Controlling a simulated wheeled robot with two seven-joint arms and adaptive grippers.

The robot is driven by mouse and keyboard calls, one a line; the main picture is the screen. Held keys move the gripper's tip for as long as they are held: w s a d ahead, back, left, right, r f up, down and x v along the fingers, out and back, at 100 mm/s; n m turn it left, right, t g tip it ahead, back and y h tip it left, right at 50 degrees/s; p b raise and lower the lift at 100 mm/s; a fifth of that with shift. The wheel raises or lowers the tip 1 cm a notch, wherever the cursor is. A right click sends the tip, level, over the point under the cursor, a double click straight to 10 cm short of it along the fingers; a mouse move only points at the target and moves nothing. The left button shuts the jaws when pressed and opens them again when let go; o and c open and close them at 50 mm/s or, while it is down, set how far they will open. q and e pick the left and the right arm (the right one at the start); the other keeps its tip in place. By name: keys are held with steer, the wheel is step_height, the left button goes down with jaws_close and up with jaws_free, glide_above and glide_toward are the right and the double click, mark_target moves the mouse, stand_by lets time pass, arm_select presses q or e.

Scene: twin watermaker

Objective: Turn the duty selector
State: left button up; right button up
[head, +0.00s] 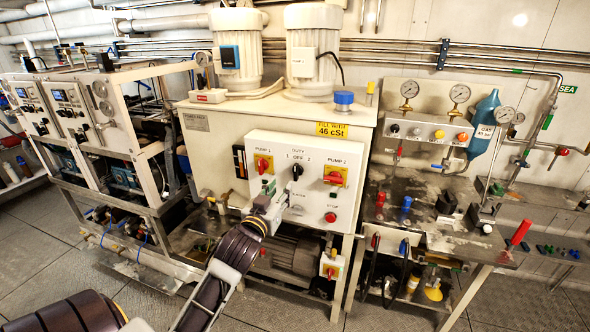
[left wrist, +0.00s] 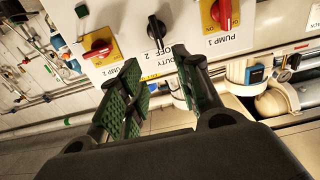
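The duty selector (head: 297,171) is a black knob on the white control panel (head: 325,205), between the red-on-yellow Pump 1 switch (head: 263,165) and Pump 2 switch (head: 335,176). My left gripper (head: 281,190) is in front of the panel, just below the selector, and covers part of the panel's lower left. In the left wrist view the panel appears upside down, and the selector (left wrist: 156,30) lies beyond the fingertips. The left gripper (left wrist: 157,68) is open there, with green-padded fingers spread and nothing between them. My right gripper is not in view.
A red stop button (head: 330,217) is low on the panel. A yellow "46 cSt" label (head: 331,130) is above it. A bench with gauges (head: 409,89) stands at the right, and a framed rack (head: 140,150) at the left. Floor shows at the lower left.

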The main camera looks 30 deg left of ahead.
arm_select(q)
steer(key=p, duration=0.1)
glide_toward(295, 168)
steer(key=shift+w, duration=0.95)
steer(key=shift+a+p+x, duration=0.2)
steer(key=shift+p+x, duration=0.2)
steer(key=shift+x, duration=3.3)
steer(key=shift+w, duration=0.15)
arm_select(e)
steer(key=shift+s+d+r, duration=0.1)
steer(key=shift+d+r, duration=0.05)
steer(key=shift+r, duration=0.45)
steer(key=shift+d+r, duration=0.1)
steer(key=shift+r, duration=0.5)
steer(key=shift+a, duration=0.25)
arm_select(q)
jaws_close()
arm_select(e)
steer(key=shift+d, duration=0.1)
